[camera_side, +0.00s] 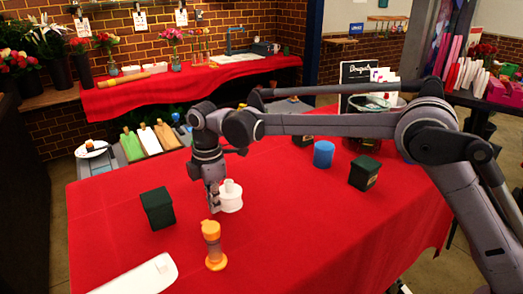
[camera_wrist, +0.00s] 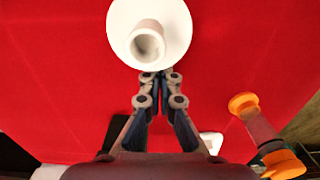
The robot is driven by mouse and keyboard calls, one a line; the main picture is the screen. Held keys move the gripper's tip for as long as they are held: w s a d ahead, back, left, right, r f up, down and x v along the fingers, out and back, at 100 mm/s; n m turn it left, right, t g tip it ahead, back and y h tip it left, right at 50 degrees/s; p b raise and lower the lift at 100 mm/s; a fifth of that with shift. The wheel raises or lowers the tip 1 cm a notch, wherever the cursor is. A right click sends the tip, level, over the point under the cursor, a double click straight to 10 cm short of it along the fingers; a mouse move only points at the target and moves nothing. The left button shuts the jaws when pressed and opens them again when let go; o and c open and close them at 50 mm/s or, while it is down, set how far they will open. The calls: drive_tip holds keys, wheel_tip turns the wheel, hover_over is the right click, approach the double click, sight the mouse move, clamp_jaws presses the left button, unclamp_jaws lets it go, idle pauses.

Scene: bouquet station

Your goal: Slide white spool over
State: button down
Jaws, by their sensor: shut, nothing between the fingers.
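The white spool (camera_side: 231,201) stands upright on the red-covered table, left of its middle. In the wrist view the spool (camera_wrist: 177,26) is at the top, with its round hollow hub facing the camera. My gripper (camera_side: 214,207) points down at the table, right beside the spool on its left side in the side view. In the wrist view my gripper (camera_wrist: 160,76) has its fingertips together at the near edge of the spool's flange, with nothing between them. I cannot tell for certain whether the fingertips touch the flange.
An orange-capped bottle (camera_side: 214,246) stands in front of the spool, and a dark green box (camera_side: 158,208) stands to its left. A white tray (camera_side: 142,276) lies at the front left. A blue cylinder (camera_side: 324,154) and another dark box (camera_side: 364,172) stand to the right. The front middle of the red cloth (camera_side: 310,235) is clear.

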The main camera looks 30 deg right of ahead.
drive_tip(key=shift+d, duration=0.25)
drive_tip(key=d, duration=2)
drive_tip(key=shift+d, duration=0.1)
